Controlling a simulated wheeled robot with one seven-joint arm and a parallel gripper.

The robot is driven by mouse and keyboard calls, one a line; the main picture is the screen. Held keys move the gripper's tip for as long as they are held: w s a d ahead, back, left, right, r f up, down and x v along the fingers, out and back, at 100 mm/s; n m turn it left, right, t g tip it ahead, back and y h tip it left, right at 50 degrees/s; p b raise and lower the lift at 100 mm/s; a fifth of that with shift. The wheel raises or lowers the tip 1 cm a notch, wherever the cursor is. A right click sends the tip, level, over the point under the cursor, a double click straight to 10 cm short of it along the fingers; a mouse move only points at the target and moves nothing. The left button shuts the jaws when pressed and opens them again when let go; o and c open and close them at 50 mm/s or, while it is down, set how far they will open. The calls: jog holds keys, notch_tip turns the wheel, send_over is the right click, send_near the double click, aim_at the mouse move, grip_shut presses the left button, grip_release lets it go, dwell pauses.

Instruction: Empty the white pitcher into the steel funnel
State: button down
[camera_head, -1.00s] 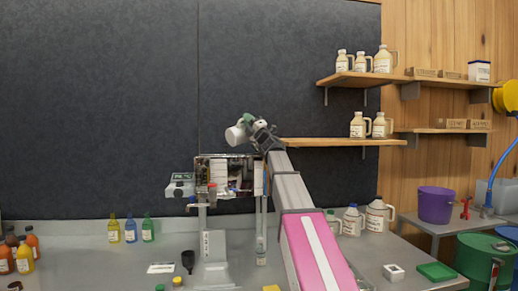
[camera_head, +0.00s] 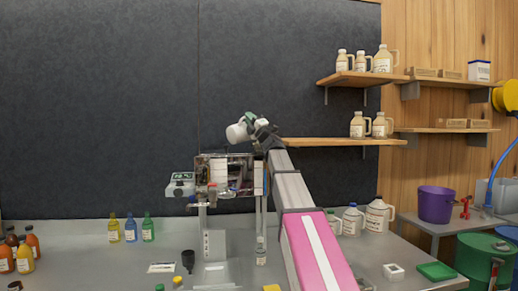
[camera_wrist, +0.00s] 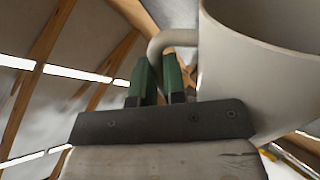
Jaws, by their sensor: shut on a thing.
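The white pitcher (camera_head: 237,132) is in the air above a shiny steel apparatus on a stand, tilted to one side. My gripper (camera_head: 249,119), with green fingers, is shut on its handle. In the wrist view the handle passes between the fingertips (camera_wrist: 158,72) and the pitcher's pale body (camera_wrist: 265,85) fills the right side. I cannot see what is inside it or any liquid leaving it. The apparatus top (camera_head: 232,172) has reflective steel parts beneath the pitcher; I cannot pick out the steel funnel clearly among them.
A display box (camera_head: 180,185) sits at the apparatus's left. A small black funnel (camera_head: 188,259) stands on the grey bench (camera_head: 100,275) with several coloured bottles. A wooden shelf (camera_head: 340,142) holding jugs is right of my gripper. The air left of the pitcher is clear.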

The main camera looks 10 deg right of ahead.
jog(key=shift+w+d+r+m+t+h+p, duration=0.15)
jog(key=shift+w+d+r+m+t+h, duration=0.2)
jog(key=shift+m+t+h, duration=0.5)
jog(key=shift+w+d+r+m+t+h+p, duration=0.15)
jog(key=shift+d+m+h, duration=0.4)
jog(key=shift+m, duration=0.65)
jog(key=shift+w+d+r+m+t+h+p, duration=0.1)
jog(key=shift+w+d+r+m+t+h, duration=0.15)
jog(key=shift+m+t+h, duration=0.55)
jog(key=a+n+g+y, duration=0.1)
jog(key=n+y, duration=0.1)
jog(key=s+a+f+n+g+y, duration=0.1)
jog(key=n+g+y, duration=0.1)
jog(key=n, duration=0.1)
jog(key=s+a+f+n+g+y, duration=0.1)
jog(key=n, duration=0.2)
jog(key=shift+s+a+f+g+y, duration=0.15)
jog(key=shift+a+g+y, duration=0.1)
jog(key=shift+g+y, duration=0.15)
